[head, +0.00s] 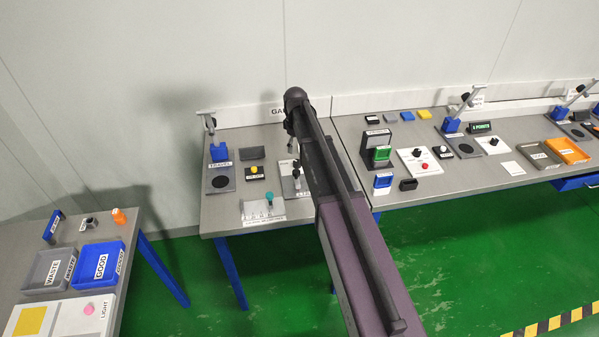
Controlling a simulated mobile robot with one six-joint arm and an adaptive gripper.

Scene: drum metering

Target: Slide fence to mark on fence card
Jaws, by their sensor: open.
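My gripper (289,127) hangs at the far end of my arm, above the middle table. It is small, dark and partly covered by the arm, and its fingers are hard to make out; it appears open, with nothing seen in it. Below it is a light plate with a dark upright part and knob (296,172), partly hidden by my arm. This may be the fence, but its label is too small to read. A light fixture with a teal knob (269,197) stands just left and nearer. I cannot pick out the fence card or its mark.
The middle table (222,222) also holds a blue stand (219,153) and a yellow-knob box (254,171). The left table holds a blue GOOD tray (117,255). Green floor between is clear.

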